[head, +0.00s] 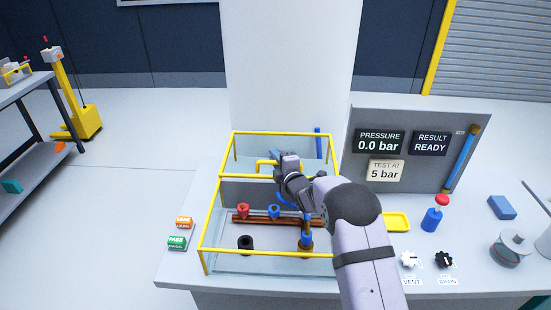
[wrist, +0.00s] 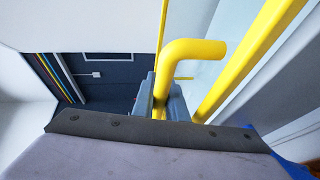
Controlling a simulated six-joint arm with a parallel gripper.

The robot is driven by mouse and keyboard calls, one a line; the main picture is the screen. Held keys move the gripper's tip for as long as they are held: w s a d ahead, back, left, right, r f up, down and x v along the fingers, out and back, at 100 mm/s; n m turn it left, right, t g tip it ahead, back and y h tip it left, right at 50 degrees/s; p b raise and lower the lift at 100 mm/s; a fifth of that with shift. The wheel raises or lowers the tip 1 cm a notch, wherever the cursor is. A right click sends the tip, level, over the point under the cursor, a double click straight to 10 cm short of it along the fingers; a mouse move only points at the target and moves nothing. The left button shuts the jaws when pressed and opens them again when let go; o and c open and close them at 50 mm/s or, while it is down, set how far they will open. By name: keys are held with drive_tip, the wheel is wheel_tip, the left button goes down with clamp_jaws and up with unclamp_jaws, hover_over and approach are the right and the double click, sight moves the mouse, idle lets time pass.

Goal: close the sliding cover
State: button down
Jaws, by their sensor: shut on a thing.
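The yellow-framed clear enclosure (head: 207,222) stands on the bench. A yellow crossbar (head: 243,177) spans its top, with a clear panel that looks like the sliding cover behind it, over the back part. The front part of the top looks open. The yellow bent handle (head: 264,163) rises near that crossbar; it also shows large in the wrist view (wrist: 192,48). My gripper (head: 279,161) is shut on the handle, its grey fingers on either side of the bar in the wrist view (wrist: 160,100). My arm hides the enclosure's right side.
Inside the enclosure are a copper-coloured pipe (head: 255,220), a red valve (head: 243,210), a blue valve (head: 274,211) and a black cylinder (head: 245,243). To the right stand a display panel (head: 400,178), a yellow tray (head: 397,222) and a red-topped blue button (head: 433,217).

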drive_tip(key=s+b, duration=0.5)
drive_tip(key=s, duration=1.3)
drive_tip(key=shift+s, duration=0.15)
drive_tip(key=c, duration=2)
unclamp_jaws()
drive_tip(key=shift+c, duration=0.2)
drive_tip(key=b+v, duration=0.1)
drive_tip(key=v, duration=0.6)
drive_tip(key=shift+b, duration=0.3)
drive_tip(key=shift+s+d, duration=0.1)
